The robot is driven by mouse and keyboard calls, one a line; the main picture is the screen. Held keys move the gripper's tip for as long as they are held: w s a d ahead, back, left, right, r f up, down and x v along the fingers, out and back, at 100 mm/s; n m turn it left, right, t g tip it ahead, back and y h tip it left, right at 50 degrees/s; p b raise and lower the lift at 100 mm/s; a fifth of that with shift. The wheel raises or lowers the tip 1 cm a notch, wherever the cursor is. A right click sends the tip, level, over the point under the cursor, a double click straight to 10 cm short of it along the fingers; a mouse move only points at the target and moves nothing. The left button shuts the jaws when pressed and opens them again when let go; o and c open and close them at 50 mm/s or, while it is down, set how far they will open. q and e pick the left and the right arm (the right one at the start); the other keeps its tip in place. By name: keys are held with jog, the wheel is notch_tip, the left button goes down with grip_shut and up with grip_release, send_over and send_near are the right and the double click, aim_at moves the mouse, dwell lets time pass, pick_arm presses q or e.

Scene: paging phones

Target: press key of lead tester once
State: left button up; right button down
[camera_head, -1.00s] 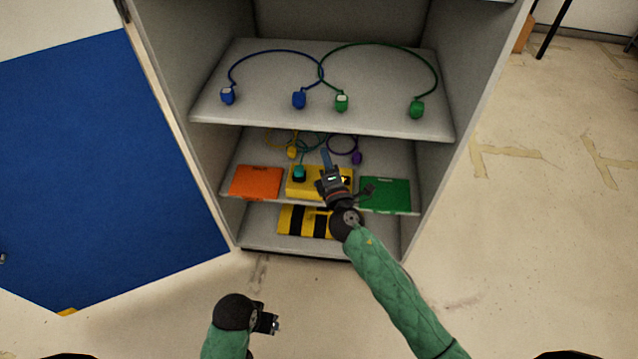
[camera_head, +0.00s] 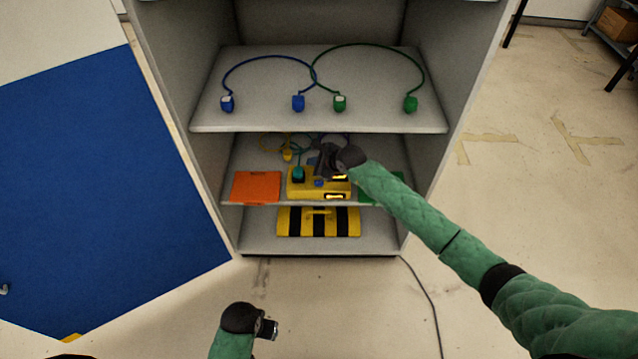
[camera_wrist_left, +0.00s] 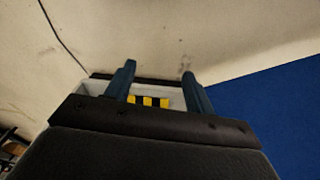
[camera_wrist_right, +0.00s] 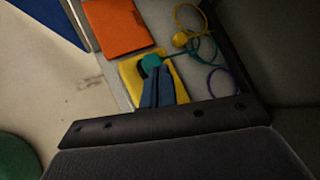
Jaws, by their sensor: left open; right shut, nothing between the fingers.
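The lead tester appears to be the yellow box (camera_head: 299,190) on the middle shelf. A teal plug (camera_head: 298,173) stands at its left end. My right gripper (camera_head: 322,170) is shut and empty, over the back of the box. In the right wrist view its blue fingers (camera_wrist_right: 159,72) lie together over the yellow box (camera_wrist_right: 130,71), hiding part of it; contact cannot be told. My left gripper (camera_head: 271,328) is open and empty, low in front of the cabinet.
An orange panel (camera_head: 256,187) lies left of the box; a green panel (camera_head: 366,191) is partly behind my right arm. Blue (camera_head: 298,103) and green (camera_head: 410,104) leads lie on the upper shelf (camera_head: 240,123). A yellow-black striped item (camera_head: 318,222) is below. The upper shelf overhangs the box.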

pick_arm(q)
jog(key=shift+a+f, duration=0.15)
jog(key=shift+a, duration=0.05)
pick_arm(e)
jog(key=d, duration=0.1)
jog(key=w+d+h, duration=0.1)
jog(key=d+f, duration=0.1)
jog(key=shift+w+n, duration=0.25)
jog(key=shift+n, duration=0.15)
jog(key=shift+a, duration=0.1)
jog(key=b, duration=0.3)
send_over(321, 184)
notch_tip(321, 184, down, 6)
jog(key=shift+f, duration=0.1)
jog(key=shift+f+b, duration=0.35)
jog(key=shift+f, duration=0.25)
jog(key=shift+f+b, duration=0.5)
jog(key=shift+f, duration=0.15)
pick_arm(q)
notch_tip(321, 184, up, 11)
jog(key=s+d, duration=0.1)
jog(key=shift+s+d+t+h, duration=0.25)
jog(key=shift+d+t+h, duration=0.05)
jog(key=shift+t+h, duration=0.1)
jog(key=shift+r, duration=0.2)
